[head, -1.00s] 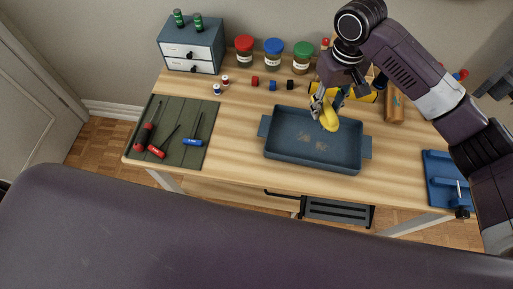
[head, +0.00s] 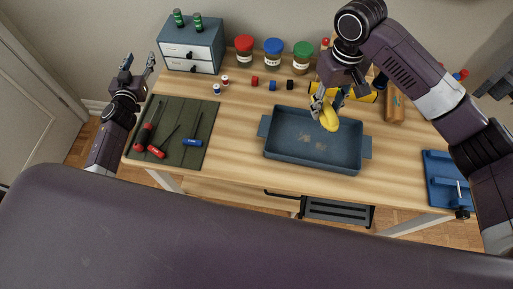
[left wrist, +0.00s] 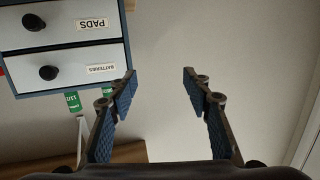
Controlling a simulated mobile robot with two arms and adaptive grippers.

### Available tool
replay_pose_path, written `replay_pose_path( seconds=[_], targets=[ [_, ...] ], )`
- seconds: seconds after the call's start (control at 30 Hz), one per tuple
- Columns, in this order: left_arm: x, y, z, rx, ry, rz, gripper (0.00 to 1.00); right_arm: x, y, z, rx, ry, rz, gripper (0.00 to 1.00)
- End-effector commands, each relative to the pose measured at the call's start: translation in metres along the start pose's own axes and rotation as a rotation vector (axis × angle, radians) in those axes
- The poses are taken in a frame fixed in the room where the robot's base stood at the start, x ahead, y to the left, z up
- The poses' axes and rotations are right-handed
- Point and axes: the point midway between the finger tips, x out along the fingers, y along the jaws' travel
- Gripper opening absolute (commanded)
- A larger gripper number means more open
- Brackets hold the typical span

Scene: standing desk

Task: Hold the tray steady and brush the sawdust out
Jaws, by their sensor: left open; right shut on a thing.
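The tray (head: 290,155) is blue-grey, with a handle at each short end, and sits on the wooden desk. Tan sawdust (head: 312,139) lies in patches on its floor. My right gripper (head: 325,100) is shut on a yellow brush (head: 329,119), which it holds over the tray's back right part. The brush's lower end is hard to make out, so I cannot tell whether it touches the tray. My left gripper (head: 138,64) is open and empty, at the desk's left end, well apart from the tray. Its open fingers also show in the left wrist view (left wrist: 160,95).
A drawer cabinet (head: 191,51) stands at the back left, near my left gripper. A green mat (head: 182,155) with screwdrivers lies at the left. Lidded jars (head: 273,57) and small blocks line the back. A blue holder (head: 438,180) is at the right.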

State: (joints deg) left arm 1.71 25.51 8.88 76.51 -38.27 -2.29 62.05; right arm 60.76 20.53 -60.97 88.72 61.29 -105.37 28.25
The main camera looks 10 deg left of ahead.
Motion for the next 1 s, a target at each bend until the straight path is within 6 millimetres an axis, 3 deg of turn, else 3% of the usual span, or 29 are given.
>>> replay_pose_path(
  seconds=[0.03,0.1,0.33,0.4,0.7,0.9,1.0],
  targets=[
    [-0.009,0.035,0.004,0.005,0.003,0.041,0.45,0.0,0.0,0.0,0.0,0.001,0.0,0.1],
    [-0.022,0.074,0.0,0.017,0.018,0.085,0.45,0.0,0.0,0.0,0.0,0.001,0.0,0.1],
    [-0.079,0.196,-0.029,0.022,0.097,0.211,0.45,0.0,0.0,0.0,0.0,0.001,0.0,0.1],
    [-0.105,0.228,-0.022,0.021,0.089,0.236,0.45,0.0,0.0,0.0,0.0,0.001,0.0,0.1],
    [-0.231,0.32,0.054,0.049,-0.104,0.276,0.45,0.0,0.0,0.0,0.0,0.001,0.0,0.1],
    [-0.298,0.354,0.073,0.05,-0.207,0.283,0.45,0.0,0.0,0.0,0.0,0.001,0.0,0.1],
    [-0.316,0.362,0.075,0.049,-0.236,0.284,0.45,0.0,0.0,0.0,0.0,0.001,0.0,0.1]
  ],
)
